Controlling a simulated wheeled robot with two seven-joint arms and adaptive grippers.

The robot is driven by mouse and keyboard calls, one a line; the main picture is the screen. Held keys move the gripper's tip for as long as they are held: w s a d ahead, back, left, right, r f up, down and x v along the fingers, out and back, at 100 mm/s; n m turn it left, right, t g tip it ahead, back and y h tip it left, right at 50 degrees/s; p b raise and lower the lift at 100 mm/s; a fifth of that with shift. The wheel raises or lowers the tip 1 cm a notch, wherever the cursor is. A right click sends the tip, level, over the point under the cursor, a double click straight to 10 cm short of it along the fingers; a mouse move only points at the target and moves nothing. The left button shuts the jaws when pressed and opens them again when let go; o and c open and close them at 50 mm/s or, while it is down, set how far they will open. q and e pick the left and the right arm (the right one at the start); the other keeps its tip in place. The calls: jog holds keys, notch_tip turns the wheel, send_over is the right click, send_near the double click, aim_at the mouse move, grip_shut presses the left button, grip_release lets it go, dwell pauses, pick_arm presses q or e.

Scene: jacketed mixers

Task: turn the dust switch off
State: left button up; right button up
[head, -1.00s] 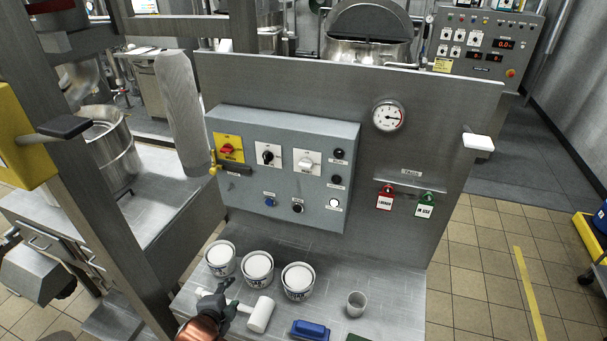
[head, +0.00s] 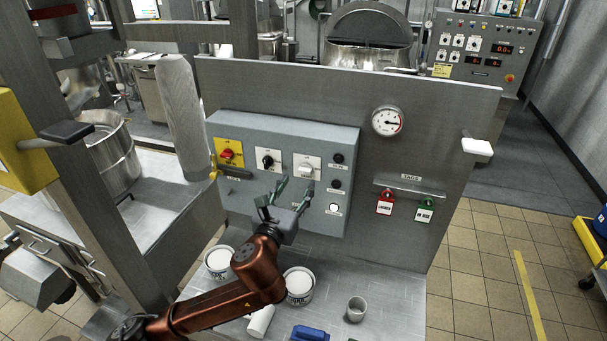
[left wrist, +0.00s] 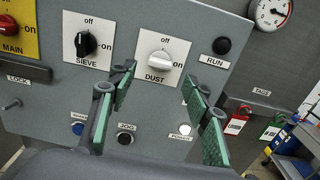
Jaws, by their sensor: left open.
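The dust switch (head: 306,168) is a white knob on a white plate, on the grey control box. In the left wrist view the dust switch (left wrist: 158,64) has "off" above it and "on" to its right; its grip seems to lie sideways, toward "on". My left gripper (head: 294,187) is open and empty, just below and in front of the switch. In the left wrist view its green-padded fingers (left wrist: 158,84) spread to either side below the knob, apart from it. My right gripper is not in view.
The black sieve switch (head: 267,160) and red main switch (head: 228,154) sit left of it. The run button (head: 338,158) is to the right. White tubs (head: 299,285), a cup (head: 356,309) and a blue object (head: 309,333) stand on the bench below.

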aim_at(304, 173)
pick_arm(q)
jog(key=x, duration=0.6)
jog(key=c, duration=1.2)
